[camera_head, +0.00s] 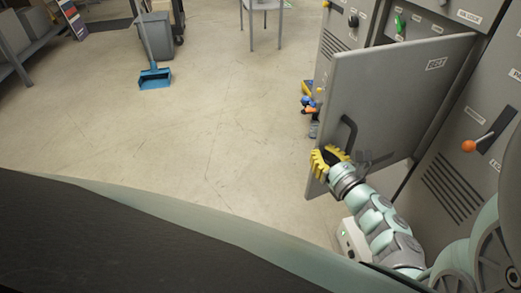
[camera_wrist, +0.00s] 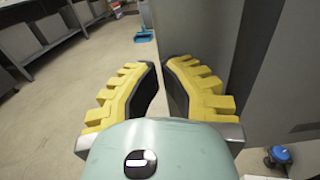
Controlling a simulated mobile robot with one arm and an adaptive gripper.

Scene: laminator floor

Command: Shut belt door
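The belt door (camera_head: 395,95) is a flat grey panel standing swung open from the grey cabinet, with a small label near its top right. A black bar handle (camera_head: 351,132) is on its face toward me. My gripper (camera_head: 325,156), with yellow ridged fingers, is near the door's free left edge, by the handle's lower end. In the wrist view the fingers (camera_wrist: 161,72) are apart with nothing seen between them, and a grey panel (camera_wrist: 205,40) rises close behind the right finger. Whether the fingers touch the door cannot be told.
The cabinet (camera_head: 455,165) has an orange-knobbed lever (camera_head: 469,146) right of the door. Small blue and orange items (camera_head: 309,104) lie on the floor by the door's far side. A blue dustpan (camera_head: 155,78) and grey bin (camera_head: 160,35) stand farther off.

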